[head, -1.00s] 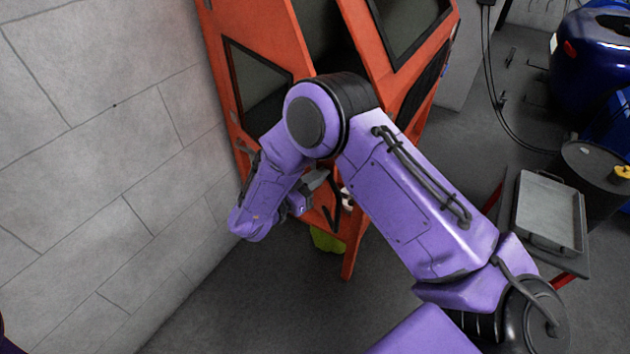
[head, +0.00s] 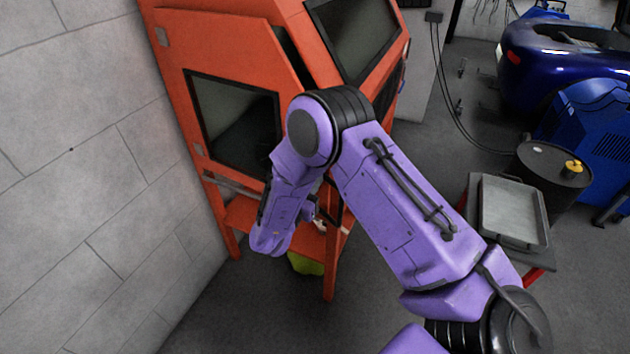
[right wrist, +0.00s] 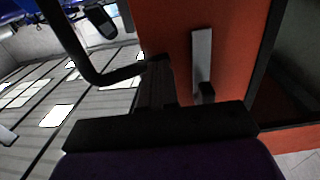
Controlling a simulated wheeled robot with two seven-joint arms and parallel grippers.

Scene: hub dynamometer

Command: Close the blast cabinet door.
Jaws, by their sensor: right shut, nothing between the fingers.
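The orange blast cabinet (head: 290,25) stands against the wall in the head view. Its door (head: 175,45), the orange side panel with a dark-framed window, faces me on the left. A narrow dark gap shows between the door's slanted edge and the cabinet body, so the door looks slightly ajar. My right gripper (head: 312,212) is low in front of the cabinet, partly hidden by my forearm. In the right wrist view its dark shut fingers (right wrist: 158,75) are beside an orange panel with a grey metal strip, holding nothing; contact is unclear. My left gripper is out of view.
A grey tray (head: 513,212) on a cart stands at the right, with a dark drum (head: 552,180) behind it. A blue car (head: 560,60) is at the back right. The pale block wall (head: 80,180) bounds the left. Floor is clear in front.

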